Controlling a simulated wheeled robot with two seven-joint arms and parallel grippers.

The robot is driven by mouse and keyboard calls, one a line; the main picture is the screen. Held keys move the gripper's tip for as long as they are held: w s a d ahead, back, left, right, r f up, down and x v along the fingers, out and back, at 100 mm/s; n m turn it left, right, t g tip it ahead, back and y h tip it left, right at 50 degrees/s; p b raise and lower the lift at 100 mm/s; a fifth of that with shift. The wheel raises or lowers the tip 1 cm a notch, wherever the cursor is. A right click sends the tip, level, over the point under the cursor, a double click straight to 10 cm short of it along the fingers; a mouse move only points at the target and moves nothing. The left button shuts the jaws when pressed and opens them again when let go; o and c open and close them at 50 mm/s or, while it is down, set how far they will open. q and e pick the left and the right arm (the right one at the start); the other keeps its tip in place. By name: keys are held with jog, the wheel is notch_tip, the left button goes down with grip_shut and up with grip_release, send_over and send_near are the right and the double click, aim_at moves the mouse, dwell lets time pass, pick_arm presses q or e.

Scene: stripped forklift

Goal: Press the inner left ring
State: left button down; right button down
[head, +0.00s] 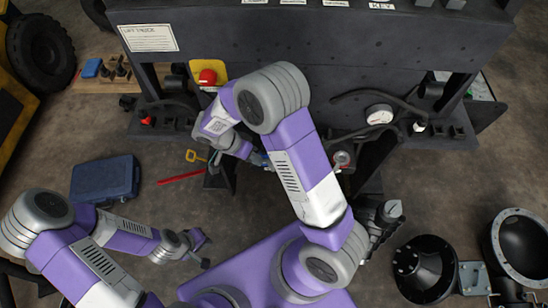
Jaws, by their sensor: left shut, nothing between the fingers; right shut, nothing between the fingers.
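I cannot pick out the inner left ring for certain in the head view. The middle of the dark machine front (330,85) is partly hidden behind my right arm. My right gripper (262,160) is at the machine's lower front, just left of my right arm's link and mostly covered by it. It is shut and holds nothing. My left gripper (204,250) is shut and empty, over the floor at the lower left, well apart from the machine.
A red button on a yellow plate (208,77) and a white gauge (379,114) are on the machine. A blue case (105,178) and a red bar (181,176) lie on the floor. Round black parts (425,268) stand at the lower right. Floor is free around the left gripper.

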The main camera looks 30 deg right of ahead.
jog(key=r, duration=0.1)
jog(key=r+m, duration=0.1)
jog(key=w+d+r+h, duration=0.1)
jog(key=shift+w, duration=0.1)
jog(key=x, duration=1)
jog(key=shift+b, duration=0.35)
jog(key=shift+w+f, duration=0.1)
jog(key=shift+s+t+b, duration=0.25)
jog(key=shift+t+b, duration=0.15)
jog(key=shift+b, duration=0.2)
jog(key=shift+n, duration=0.3)
